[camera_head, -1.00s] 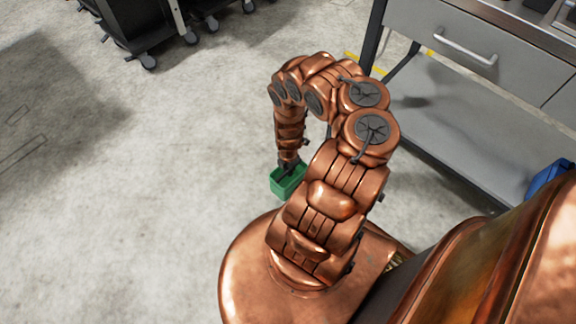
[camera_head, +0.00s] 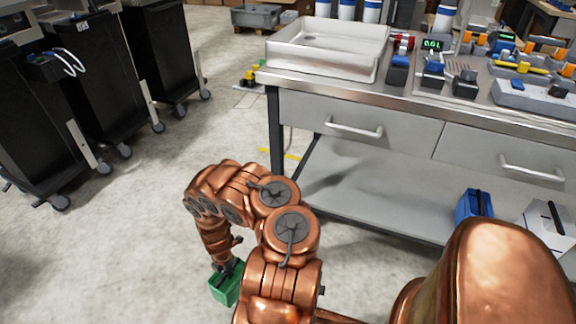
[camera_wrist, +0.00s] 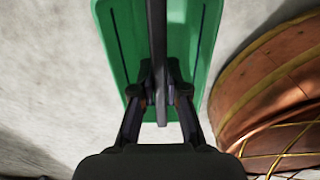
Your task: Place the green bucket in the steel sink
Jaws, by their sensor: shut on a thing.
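The green bucket (camera_head: 224,289) hangs from my gripper (camera_head: 231,266) at the lower left of the head view, beside my base and above the concrete floor. In the wrist view my gripper (camera_wrist: 160,92) is shut on the dark handle bar that runs across the green bucket (camera_wrist: 185,30). The bucket's lower part is cut off there. The steel sink (camera_head: 330,47) is a pale shallow basin on the left end of the workbench, at the top middle of the head view. It looks empty. My gripper and the bucket are well apart from it, lower and nearer.
The workbench (camera_head: 300,84) has two drawers, and a lower shelf (camera_head: 350,185) holding a blue bin (camera_head: 474,205) and a white bin (camera_head: 545,225). Dispensers (camera_head: 433,70) stand right of the sink. Black carts (camera_head: 100,80) line the left. The floor between is clear.

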